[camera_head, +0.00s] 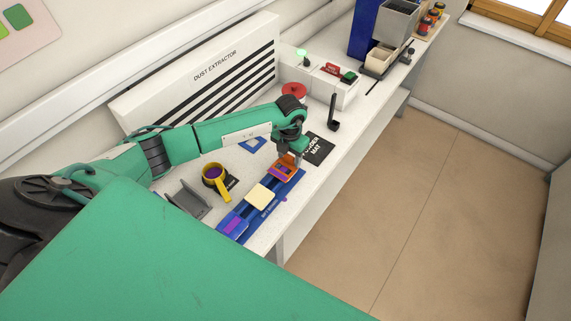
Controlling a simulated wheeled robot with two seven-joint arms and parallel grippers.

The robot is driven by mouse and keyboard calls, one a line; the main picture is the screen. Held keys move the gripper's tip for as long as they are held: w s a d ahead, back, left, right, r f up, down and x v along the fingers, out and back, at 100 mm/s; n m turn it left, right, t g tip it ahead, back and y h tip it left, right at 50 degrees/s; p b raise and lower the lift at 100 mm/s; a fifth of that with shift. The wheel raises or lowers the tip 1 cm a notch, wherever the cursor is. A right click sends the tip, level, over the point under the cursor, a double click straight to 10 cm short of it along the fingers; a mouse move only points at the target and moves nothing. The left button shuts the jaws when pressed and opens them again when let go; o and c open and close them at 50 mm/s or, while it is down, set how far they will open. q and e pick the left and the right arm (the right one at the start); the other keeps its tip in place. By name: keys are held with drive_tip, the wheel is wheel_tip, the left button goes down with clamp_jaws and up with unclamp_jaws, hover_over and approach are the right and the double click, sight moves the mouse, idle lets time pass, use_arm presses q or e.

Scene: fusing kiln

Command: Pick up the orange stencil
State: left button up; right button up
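The orange stencil (281,174), a frame with a purple patch in it, lies at the far end of a long blue strip (254,220) on the white bench. My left gripper (296,162) points down at the far right end of the stencil and overlaps it in the picture. The fingertips are small and partly hidden, so I cannot tell whether they are open or closed on it. My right gripper is not in view.
A cream square (260,196) and a blue piece (232,226) share the strip. A yellow-handled cup (211,172) and a grey stand (189,198) are at left. A black powder mat (320,149) and a dark upright holder (333,115) lie beyond. The dust extractor (215,70) stands behind.

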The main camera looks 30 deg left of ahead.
use_arm(q)
drive_tip(key=c, duration=0.7)
drive_tip(key=shift+r, duration=0.15)
